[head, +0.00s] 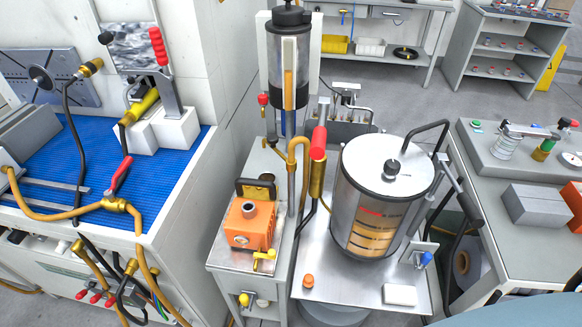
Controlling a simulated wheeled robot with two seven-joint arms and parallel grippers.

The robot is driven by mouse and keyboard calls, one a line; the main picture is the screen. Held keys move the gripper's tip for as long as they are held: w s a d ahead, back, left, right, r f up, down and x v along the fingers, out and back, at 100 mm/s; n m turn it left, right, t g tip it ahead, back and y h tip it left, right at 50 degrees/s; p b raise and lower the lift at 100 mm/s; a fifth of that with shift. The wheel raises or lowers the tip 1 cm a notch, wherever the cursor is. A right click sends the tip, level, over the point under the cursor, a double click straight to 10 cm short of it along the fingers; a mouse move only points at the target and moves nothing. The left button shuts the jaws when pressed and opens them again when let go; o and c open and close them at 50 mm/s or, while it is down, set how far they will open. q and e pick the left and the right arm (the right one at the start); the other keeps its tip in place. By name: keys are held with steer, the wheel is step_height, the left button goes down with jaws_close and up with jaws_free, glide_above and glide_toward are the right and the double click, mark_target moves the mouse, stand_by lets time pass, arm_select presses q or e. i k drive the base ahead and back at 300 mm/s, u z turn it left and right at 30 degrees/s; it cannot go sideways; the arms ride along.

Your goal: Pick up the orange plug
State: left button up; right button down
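A small orange plug (308,281) stands near the front left of a metal plate (345,293), in front of the large steel tank (385,195). Nothing touches or covers it from above. Neither of my grippers shows in the head view, so their distance from the plug and their state cannot be seen.
An orange pump block (250,224) with a yellow valve stands left of the plug. A white block (400,294) lies on the plate to its right. A red-handled brass fitting (318,160) rises behind it. A blue-topped bench (170,175) is at left.

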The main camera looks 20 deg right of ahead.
mark_target(308, 282)
steer(key=z, duration=1.65)
steer(key=k, duration=0.35)
steer(key=u, duration=1.55)
